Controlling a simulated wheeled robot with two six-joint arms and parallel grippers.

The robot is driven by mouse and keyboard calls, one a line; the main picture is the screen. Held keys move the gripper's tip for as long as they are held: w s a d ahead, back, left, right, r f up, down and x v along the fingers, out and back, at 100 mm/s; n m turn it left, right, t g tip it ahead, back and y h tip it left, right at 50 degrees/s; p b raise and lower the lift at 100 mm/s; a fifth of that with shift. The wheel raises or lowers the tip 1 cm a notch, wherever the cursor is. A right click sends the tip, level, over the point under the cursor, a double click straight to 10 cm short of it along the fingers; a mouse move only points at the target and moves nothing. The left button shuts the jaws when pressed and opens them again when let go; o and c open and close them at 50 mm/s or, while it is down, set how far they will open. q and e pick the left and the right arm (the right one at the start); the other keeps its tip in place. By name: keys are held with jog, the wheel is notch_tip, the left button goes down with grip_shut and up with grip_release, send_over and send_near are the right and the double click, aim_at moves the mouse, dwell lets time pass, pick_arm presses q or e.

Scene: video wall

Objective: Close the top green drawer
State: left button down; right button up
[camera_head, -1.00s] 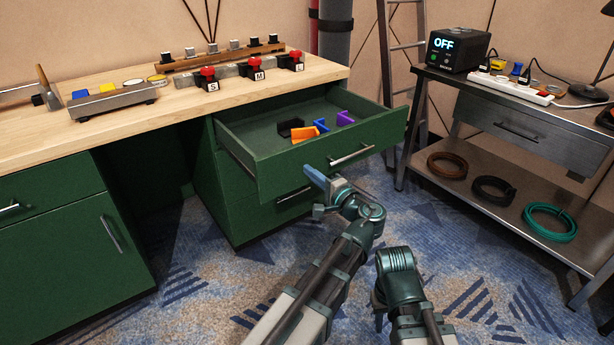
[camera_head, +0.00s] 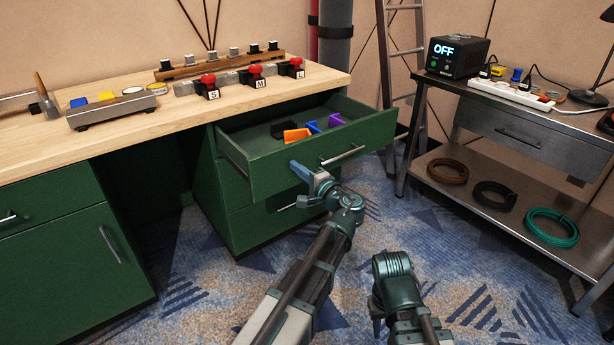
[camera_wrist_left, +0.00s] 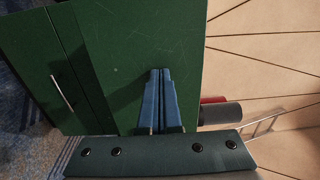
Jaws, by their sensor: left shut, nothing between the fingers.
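The top green drawer (camera_head: 290,172) stands open in the green cabinet under the right end of the workbench. A bar handle (camera_head: 343,155) is on its front. My left gripper (camera_head: 297,167) is at the drawer's front, left of the handle. In the left wrist view its blue fingers (camera_wrist_left: 160,76) are shut together, empty, with their tips at the green panel (camera_wrist_left: 130,45); whether they touch it I cannot tell. Inside the drawer lie an orange piece (camera_head: 297,135), a blue piece (camera_head: 312,127), a purple piece (camera_head: 336,120) and a black piece (camera_head: 283,129). My right arm shows at bottom centre; its fingers do not show.
Below is another green drawer with a handle (camera_head: 293,203). The wooden worktop (camera_head: 130,140) holds red buttons and a grey tray (camera_head: 110,110). A ladder (camera_head: 403,75) and a metal shelf table (camera_head: 465,205) with coiled cables stand to the right. Carpet lies open in front.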

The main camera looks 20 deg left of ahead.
pick_arm(q)
send_over(251, 146)
jog(key=shift+s+d, duration=0.1)
jog(key=shift+d, duration=0.2)
jog(key=shift+w+a, duration=0.2)
jog(key=shift+w+a+r, duration=0.1)
jog(key=v, duration=1.5)
pick_arm(e)
jog(key=shift+d, duration=0.65)
